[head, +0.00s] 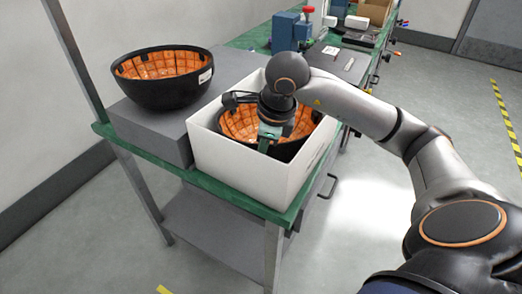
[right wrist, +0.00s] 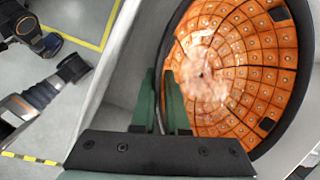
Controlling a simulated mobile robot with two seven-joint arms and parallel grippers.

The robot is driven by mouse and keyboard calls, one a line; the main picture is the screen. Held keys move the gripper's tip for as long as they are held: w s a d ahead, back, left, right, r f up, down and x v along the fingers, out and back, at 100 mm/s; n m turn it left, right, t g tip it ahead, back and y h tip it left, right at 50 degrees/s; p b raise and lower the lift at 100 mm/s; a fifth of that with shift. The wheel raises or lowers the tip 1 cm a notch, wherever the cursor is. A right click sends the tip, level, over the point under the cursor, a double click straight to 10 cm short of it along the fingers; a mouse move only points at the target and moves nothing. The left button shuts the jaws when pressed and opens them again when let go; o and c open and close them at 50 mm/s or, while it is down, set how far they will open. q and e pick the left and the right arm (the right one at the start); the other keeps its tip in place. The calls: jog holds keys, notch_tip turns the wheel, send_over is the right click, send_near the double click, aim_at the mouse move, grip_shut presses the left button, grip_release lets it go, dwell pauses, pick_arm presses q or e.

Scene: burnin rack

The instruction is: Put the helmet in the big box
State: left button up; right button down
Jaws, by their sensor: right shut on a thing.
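A black bowl-shaped helmet with an orange padded lining (head: 240,124) lies open side up in the mouth of the big white box (head: 228,157). My right gripper (head: 269,136) reaches down over the box and is shut on the helmet's near rim. In the right wrist view, the green fingers (right wrist: 170,103) pinch the helmet rim, and the orange lining (right wrist: 235,75) fills the right side. Whether the helmet touches the box floor is hidden. A second, similar helmet (head: 163,80) sits open side up on a grey block left of the box. My left gripper does not show.
The grey block (head: 150,128) stands close beside the box on a green-edged bench (head: 235,203). Blue equipment (head: 287,32) and a flat dark device (head: 335,62) are farther back along the bench. The floor on the right has open room and a yellow-black stripe (head: 507,120).

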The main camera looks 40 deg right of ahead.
jog(key=shift+f, duration=0.2)
jog(key=c, duration=0.9)
grip_release()
jog(key=shift+r, duration=0.1)
jog(key=shift+r, duration=0.15)
jog(key=p+v, duration=0.2)
jog(key=v, duration=1)
jog(key=shift+p, duration=0.3)
